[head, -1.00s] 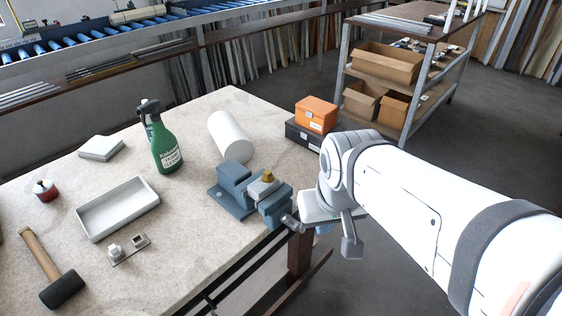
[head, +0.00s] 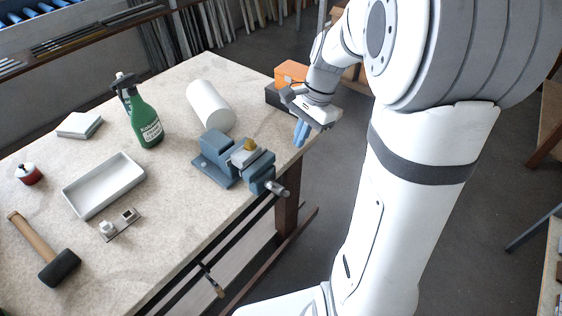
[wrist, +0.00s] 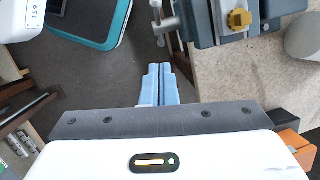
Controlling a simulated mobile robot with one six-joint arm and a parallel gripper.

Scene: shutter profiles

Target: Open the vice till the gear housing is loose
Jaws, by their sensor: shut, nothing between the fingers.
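The blue-grey vice (head: 212,165) stands at the table's front right edge. Its grey screw end with a crossbar handle (head: 277,188) points out past the edge. A light grey part with a brass-coloured top (head: 250,145), seemingly the gear housing, sits between the jaws; I see no clear gap there. In the wrist view the vice (wrist: 203,28) is at the top, with the brass top (wrist: 240,19) and the handle (wrist: 163,24). My gripper (head: 300,134) hangs beyond the vice's right side, apart from it. Its blue fingers (wrist: 158,84) are together and empty, over the floor.
An orange box (head: 291,72) on a black box lies behind my gripper. A white cylinder (head: 209,104) and a green spray bottle (head: 146,122) stand behind the vice. A grey tray (head: 104,186), a small metal plate and a hammer (head: 60,266) lie to the left.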

